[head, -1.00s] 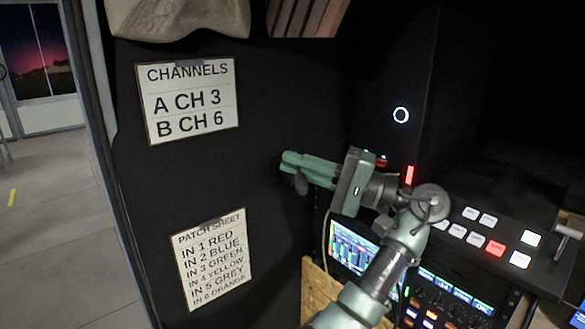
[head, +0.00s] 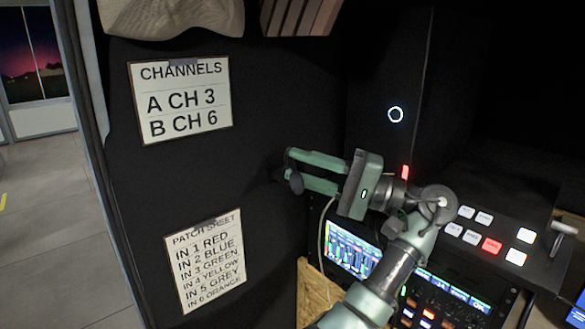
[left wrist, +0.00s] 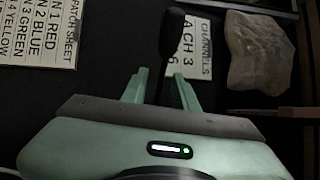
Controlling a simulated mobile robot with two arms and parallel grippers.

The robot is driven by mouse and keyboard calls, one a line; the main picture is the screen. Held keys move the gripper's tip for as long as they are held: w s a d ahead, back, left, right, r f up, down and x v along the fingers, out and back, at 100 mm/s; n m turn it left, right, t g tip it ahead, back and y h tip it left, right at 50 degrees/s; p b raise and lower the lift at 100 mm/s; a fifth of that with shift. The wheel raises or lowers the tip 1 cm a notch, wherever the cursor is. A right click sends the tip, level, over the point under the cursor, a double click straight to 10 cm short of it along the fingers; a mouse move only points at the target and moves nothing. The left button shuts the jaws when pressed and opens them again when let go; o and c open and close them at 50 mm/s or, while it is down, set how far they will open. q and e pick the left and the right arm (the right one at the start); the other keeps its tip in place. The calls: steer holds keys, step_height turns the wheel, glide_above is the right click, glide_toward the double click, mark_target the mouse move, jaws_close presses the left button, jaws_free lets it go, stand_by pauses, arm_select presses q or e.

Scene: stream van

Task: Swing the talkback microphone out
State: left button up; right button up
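The talkback microphone (head: 296,184) shows as a small dark rounded head with a thin stem by the dark wall panel, at the fingertips of my left gripper (head: 291,165). In the left wrist view it is a dark upright shape (left wrist: 172,38) just past the fingertips, and its thin stem runs down between the two green fingers (left wrist: 161,84). The left gripper is open, one finger on each side of the stem. I cannot tell whether either finger touches it. The stem's mount is hidden in the dark. My right gripper is not in view.
A channels sheet (head: 181,99) and a patch sheet (head: 210,262) hang on the dark panel. A blocky slatted object (head: 299,15) and a pale bag (head: 170,16) are above.

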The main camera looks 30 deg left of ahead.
arm_select(q)
steer(key=b+v, duration=0.1)
steer(key=v, duration=0.4)
steer(key=shift+w+d, duration=0.1)
steer(key=shift+d, duration=0.2)
steer(key=shift+f, duration=0.1)
